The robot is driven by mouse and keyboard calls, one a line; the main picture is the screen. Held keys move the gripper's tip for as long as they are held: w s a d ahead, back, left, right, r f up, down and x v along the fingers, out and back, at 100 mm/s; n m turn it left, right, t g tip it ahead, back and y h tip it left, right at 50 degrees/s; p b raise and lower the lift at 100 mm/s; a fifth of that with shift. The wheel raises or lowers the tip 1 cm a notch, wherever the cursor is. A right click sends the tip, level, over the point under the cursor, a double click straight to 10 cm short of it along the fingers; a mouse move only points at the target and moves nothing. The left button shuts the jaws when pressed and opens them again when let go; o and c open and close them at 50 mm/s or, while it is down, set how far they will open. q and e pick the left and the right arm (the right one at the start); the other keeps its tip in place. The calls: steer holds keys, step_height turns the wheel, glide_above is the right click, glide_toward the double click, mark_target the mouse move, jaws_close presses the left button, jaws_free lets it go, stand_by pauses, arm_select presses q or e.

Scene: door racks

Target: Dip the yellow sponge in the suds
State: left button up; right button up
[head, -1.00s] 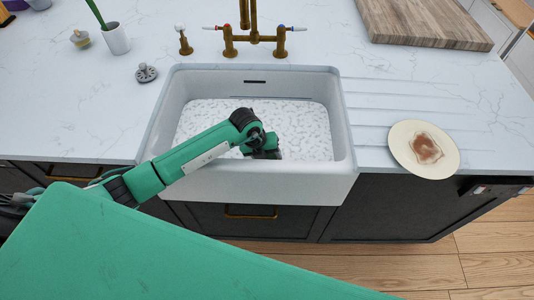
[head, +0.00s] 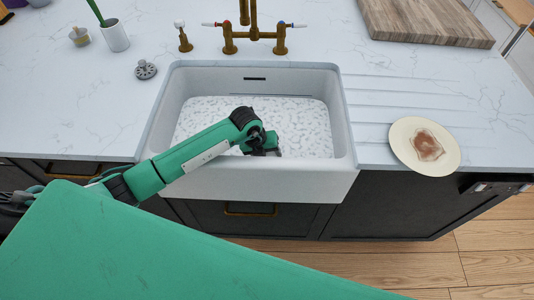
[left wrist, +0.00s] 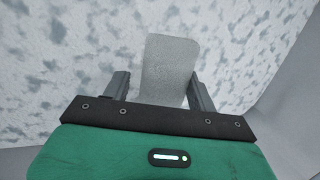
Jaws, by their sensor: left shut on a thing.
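White suds (head: 300,123) fill the bottom of the white sink, and they also fill much of the left wrist view (left wrist: 60,60). My left gripper (left wrist: 158,80) reaches down over the sink, shut on a flat pale grey piece, likely the sponge (left wrist: 168,68), held between its two fingers. No yellow face shows; only a grey one is visible. In the head view the wrist hides the held piece. I cannot tell whether it touches the suds. My right gripper is not in view.
The sink (head: 245,180) has a high front wall under my left arm. Brass taps (head: 254,36) stand behind it. A stained cream plate (head: 402,150) lies on the right drainboard. A wooden board (head: 425,22) is at the back right.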

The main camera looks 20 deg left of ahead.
arm_select(q)
step_height(320, 180, up, 26)
steer(key=p, duration=1.8)
